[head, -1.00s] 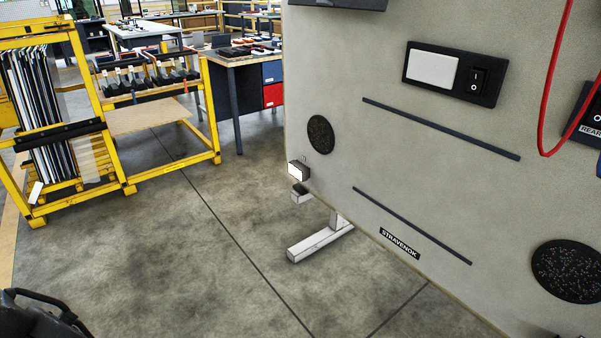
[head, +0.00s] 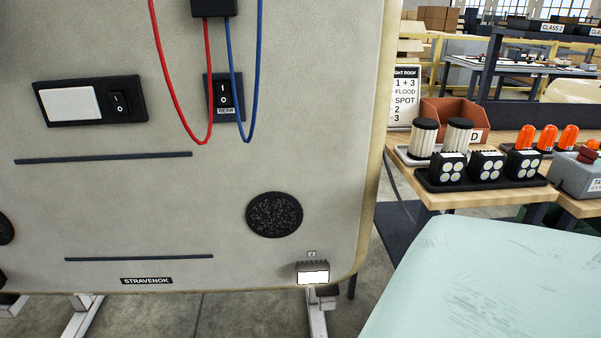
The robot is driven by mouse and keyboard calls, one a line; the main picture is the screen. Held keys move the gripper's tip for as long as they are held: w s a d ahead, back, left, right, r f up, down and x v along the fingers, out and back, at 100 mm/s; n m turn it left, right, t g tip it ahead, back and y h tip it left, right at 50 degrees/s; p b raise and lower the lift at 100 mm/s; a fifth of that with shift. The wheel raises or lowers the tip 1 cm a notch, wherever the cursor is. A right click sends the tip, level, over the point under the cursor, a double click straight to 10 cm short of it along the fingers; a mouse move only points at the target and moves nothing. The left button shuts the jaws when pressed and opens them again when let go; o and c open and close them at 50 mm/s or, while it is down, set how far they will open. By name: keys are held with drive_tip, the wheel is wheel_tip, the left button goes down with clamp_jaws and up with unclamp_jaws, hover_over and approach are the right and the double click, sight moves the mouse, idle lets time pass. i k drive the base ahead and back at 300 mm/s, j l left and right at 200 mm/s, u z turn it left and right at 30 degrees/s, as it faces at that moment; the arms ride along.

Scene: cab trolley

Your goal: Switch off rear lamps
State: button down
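A black rocker switch labelled REAR (head: 224,95) is on the grey upright panel (head: 150,210) in the head view. It carries I and O marks, and red and blue wires hang in front of its plate. A second rocker switch (head: 119,102) sits beside a white rectangular lamp plate (head: 70,103) to the left. A small lamp (head: 312,273) at the panel's lower right corner has a bright white face and looks lit. My gripper is not in view.
A wooden bench (head: 440,194) to the right holds several work lamps, orange beacons and a brown bin (head: 452,117). A pale green surface (head: 490,290) fills the lower right. A round black speaker grille (head: 274,215) is on the panel.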

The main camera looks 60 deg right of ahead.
sight(223, 88)
drive_tip(key=z, duration=1.65)
